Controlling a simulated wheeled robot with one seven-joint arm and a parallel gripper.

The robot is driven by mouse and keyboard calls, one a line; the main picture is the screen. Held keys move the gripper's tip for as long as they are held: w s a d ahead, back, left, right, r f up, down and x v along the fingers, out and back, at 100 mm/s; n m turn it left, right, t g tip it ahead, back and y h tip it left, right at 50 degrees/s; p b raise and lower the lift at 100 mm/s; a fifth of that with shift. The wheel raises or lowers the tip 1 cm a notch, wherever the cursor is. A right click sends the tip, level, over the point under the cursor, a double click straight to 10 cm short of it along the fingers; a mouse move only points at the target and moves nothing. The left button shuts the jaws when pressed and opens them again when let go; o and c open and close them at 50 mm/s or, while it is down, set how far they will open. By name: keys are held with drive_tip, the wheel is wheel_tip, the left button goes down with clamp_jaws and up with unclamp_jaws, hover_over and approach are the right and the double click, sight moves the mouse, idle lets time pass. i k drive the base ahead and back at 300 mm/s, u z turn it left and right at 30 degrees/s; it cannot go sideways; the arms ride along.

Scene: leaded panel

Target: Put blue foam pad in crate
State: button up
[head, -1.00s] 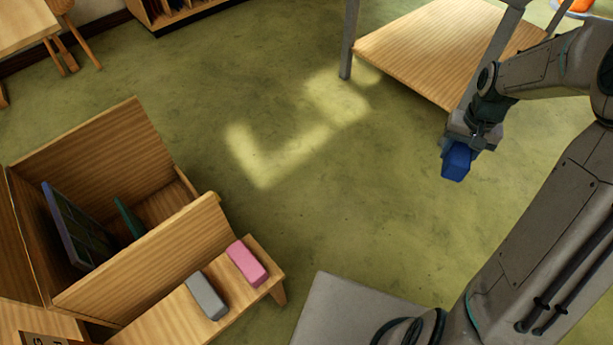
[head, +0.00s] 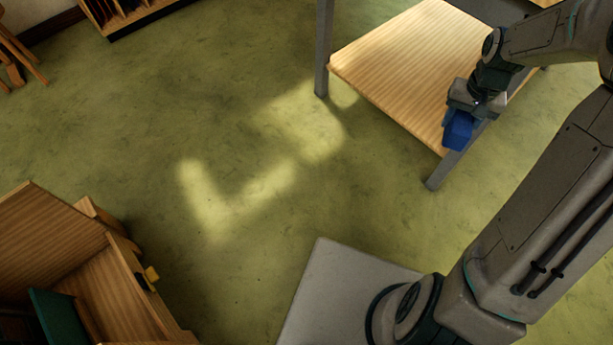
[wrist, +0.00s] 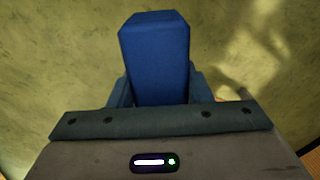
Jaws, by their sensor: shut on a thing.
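The blue foam pad (head: 459,131) is a small dark blue block. My gripper (head: 467,112) is shut on it and holds it up in the air, at the right of the head view, in front of a wooden table's lower shelf. In the wrist view the blue foam pad (wrist: 155,60) sticks out between the fingers of my gripper (wrist: 155,90), with green floor behind it. I cannot make out a crate in the frames now.
The low wooden shelf (head: 405,60) with grey legs (head: 322,50) is close behind my gripper. A wooden unit (head: 120,290) with a green panel (head: 50,315) stands at the lower left. The green floor between is clear.

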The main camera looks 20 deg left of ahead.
sight(123, 305)
drive_tip(key=i, duration=0.4)
drive_tip(key=u, duration=2.2)
drive_tip(key=i, duration=1.85)
drive_tip(key=u, duration=2)
